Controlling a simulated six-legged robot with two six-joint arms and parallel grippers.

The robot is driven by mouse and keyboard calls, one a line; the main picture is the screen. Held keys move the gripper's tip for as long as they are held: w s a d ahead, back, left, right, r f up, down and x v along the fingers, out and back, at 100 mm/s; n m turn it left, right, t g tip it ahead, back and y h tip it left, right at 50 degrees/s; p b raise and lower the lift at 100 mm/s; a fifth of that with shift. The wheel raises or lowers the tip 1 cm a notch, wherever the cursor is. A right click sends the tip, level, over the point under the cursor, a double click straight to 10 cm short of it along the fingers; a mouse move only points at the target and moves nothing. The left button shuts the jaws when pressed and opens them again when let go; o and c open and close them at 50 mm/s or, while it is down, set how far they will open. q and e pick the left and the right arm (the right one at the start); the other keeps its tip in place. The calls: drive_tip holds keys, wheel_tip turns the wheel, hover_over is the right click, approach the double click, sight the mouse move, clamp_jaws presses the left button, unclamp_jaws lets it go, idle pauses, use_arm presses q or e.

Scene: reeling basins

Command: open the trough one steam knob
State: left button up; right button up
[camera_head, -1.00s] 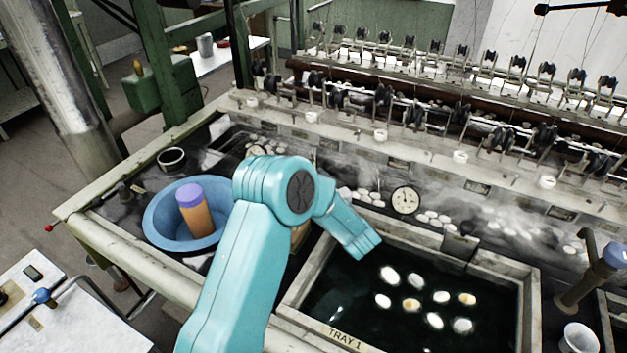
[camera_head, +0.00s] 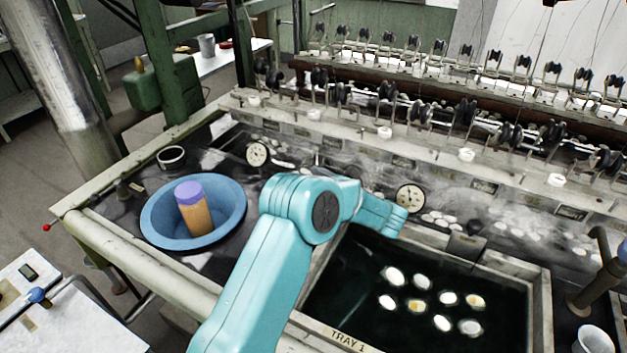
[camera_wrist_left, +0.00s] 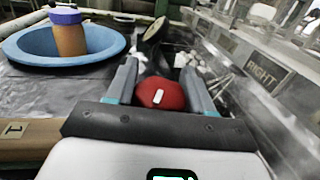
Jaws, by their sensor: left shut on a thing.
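In the left wrist view my left gripper (camera_wrist_left: 160,73) has its two fingers on either side of a red knob (camera_wrist_left: 160,95) with a white mark on its face, and is shut on it. In the head view my left arm (camera_head: 325,212) reaches over the near left corner of the trough (camera_head: 540,310) labelled TRAY 1. Its elbow and wrist links hide the gripper and the knob there. The white mark lies slightly tilted from upright in the wrist view. My right gripper is not in view.
A blue basin (camera_head: 150,220) with a purple-capped orange bottle (camera_head: 193,210) stands left of my arm. Pressure dials (camera_head: 409,197) (camera_head: 257,154) line the steaming back channel. Pale cocoons (camera_head: 420,281) float in the dark water. A plate reading RIGHT (camera_wrist_left: 265,72) is beside the gripper.

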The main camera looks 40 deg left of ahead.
use_arm(q)
drive_tip(key=o, duration=1)
drive_tip(key=shift+c, duration=0.2)
drive_tip(key=w+d+p, duration=0.1)
drive_tip(key=d, duration=1.5)
drive_tip(key=shift+w, duration=0.4)
drive_tip(key=shift+d, duration=0.1)
